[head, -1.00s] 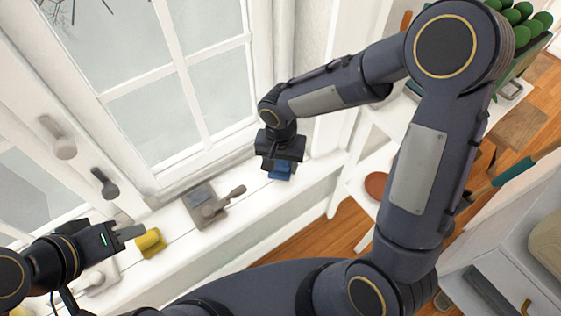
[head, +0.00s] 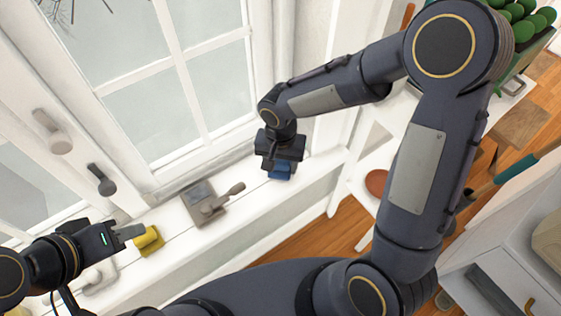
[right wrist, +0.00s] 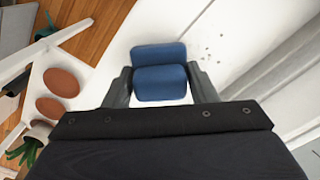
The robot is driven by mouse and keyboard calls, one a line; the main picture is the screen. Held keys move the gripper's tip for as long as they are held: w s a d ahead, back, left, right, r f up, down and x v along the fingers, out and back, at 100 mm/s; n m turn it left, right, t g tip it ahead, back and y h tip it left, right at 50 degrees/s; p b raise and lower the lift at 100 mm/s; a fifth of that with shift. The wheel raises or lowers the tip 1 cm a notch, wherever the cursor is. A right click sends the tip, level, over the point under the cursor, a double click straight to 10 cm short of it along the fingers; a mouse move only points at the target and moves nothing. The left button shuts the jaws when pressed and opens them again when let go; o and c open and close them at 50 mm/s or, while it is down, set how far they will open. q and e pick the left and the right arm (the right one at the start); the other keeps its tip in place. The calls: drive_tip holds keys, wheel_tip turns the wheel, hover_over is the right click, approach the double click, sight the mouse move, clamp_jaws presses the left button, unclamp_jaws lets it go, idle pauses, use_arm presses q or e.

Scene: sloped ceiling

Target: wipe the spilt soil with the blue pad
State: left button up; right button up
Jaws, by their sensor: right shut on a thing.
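The blue pad (head: 282,172) is on the white window sill (head: 245,197), under my right gripper (head: 279,160). In the right wrist view my right gripper (right wrist: 161,88) is shut on the blue pad (right wrist: 160,53), one finger on each side. A few small dark specks of soil (right wrist: 212,48) lie on the white surface to the right of the pad, apart from it. I cannot make out the soil in the head view. My left gripper (head: 131,232) is beside a yellow block at the left; whether its fingers are open I cannot tell.
The yellow block (head: 150,240) and a grey plate with a handled tool (head: 205,203) stand on the sill, left of the pad. The window (head: 190,75) rises behind. A white shelf with a reddish-brown dish (head: 377,183) is to the right.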

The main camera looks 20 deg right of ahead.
drive_tip(key=shift+f+b, duration=0.3)
drive_tip(key=shift+f, duration=0.1)
drive_tip(key=shift+r, duration=0.1)
